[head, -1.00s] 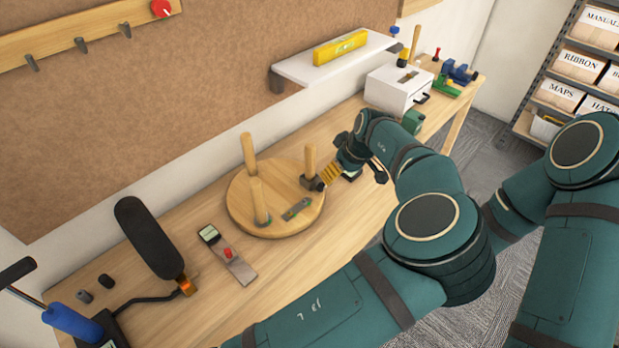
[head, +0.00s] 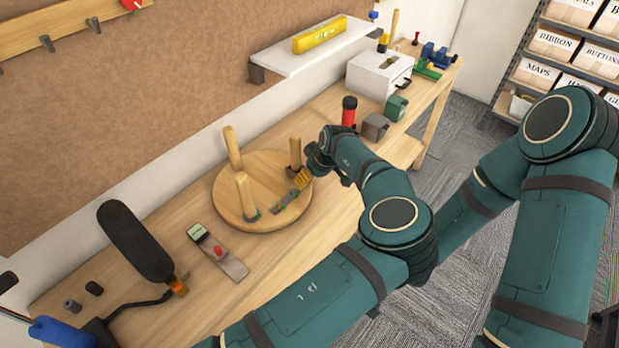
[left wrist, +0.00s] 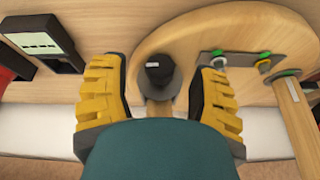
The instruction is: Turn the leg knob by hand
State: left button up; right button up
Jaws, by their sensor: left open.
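The round wooden stool (head: 228,205) lies upside down on the bench with three legs pointing up. In the left wrist view, a dark knob (left wrist: 158,70) with a small pale mark sits at the base of one wooden leg (left wrist: 160,108). That right-hand leg (head: 295,152) also shows in the head view, where my gripper largely hides its base. My left gripper (head: 302,178) has yellow pads and is open. In the left wrist view its fingers stand on either side of the knob, with gaps visible on both sides. My right gripper is out of view.
A metal plate (left wrist: 235,60) with a green-ringed fitting lies on the seat near the knob. A device with a screen (left wrist: 38,40) lies beside the stool.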

pick_arm(q)
jog(key=shift+x, duration=0.95)
grip_shut()
jog(key=shift+t+h+b, duration=0.5)
jog(key=shift+b, duration=0.3)
jog(key=shift+r, duration=0.1)
grip_release()
